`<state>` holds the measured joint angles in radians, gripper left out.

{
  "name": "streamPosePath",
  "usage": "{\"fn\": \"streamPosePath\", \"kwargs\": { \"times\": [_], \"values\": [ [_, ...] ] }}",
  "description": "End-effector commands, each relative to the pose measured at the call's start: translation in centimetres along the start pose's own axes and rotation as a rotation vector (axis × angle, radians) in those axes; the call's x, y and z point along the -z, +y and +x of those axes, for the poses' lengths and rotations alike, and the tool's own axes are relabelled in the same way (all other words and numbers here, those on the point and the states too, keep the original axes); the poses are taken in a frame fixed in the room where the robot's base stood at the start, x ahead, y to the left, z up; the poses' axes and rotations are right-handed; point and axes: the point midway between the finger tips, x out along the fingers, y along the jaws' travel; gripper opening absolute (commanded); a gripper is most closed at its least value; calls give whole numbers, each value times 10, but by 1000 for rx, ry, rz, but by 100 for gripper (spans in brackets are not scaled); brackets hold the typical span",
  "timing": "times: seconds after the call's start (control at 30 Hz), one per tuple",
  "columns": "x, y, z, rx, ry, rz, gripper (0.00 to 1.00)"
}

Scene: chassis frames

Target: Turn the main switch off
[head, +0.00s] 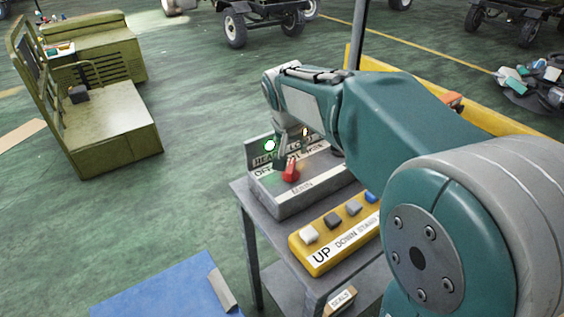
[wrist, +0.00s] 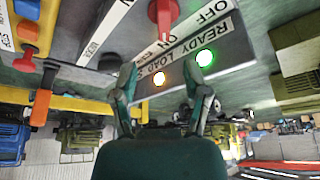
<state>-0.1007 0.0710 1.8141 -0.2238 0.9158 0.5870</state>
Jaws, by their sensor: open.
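The main switch is a red knob (head: 291,172) on top of a grey box (head: 300,203) labelled MAIN. It also shows at the top of the wrist view (wrist: 163,14), its handle pointing toward the OFF/ON label strip. A green lamp (wrist: 205,57) and an amber lamp (wrist: 159,79) are lit beside the READY and LOAD labels. My gripper (wrist: 160,75) is open, its two fingers apart with nothing held. In the head view my gripper (head: 290,148) is just behind the knob; I see no contact.
The box stands on a grey cart (head: 242,190). A yellow button box (head: 305,262) marked UP and DOWN lies in front of it. A blue mat (head: 160,290) is on the floor, an olive console (head: 110,140) stands left, and a yellow rail (head: 405,75) runs behind.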

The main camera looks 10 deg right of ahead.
Motion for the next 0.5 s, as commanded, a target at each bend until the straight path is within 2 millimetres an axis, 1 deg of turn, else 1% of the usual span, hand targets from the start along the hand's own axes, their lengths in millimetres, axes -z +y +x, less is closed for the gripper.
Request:
{"fn": "streamPosePath", "kwargs": {
  "times": [0.1,0.17,0.27,0.5],
  "values": [
    [5,-5,6,-5,-1,11,60],
    [6,-5,9,-6,-1,13,60],
    [6,-5,18,-7,-3,13,60],
    [5,-5,61,-9,-4,11,60]
  ]
}}
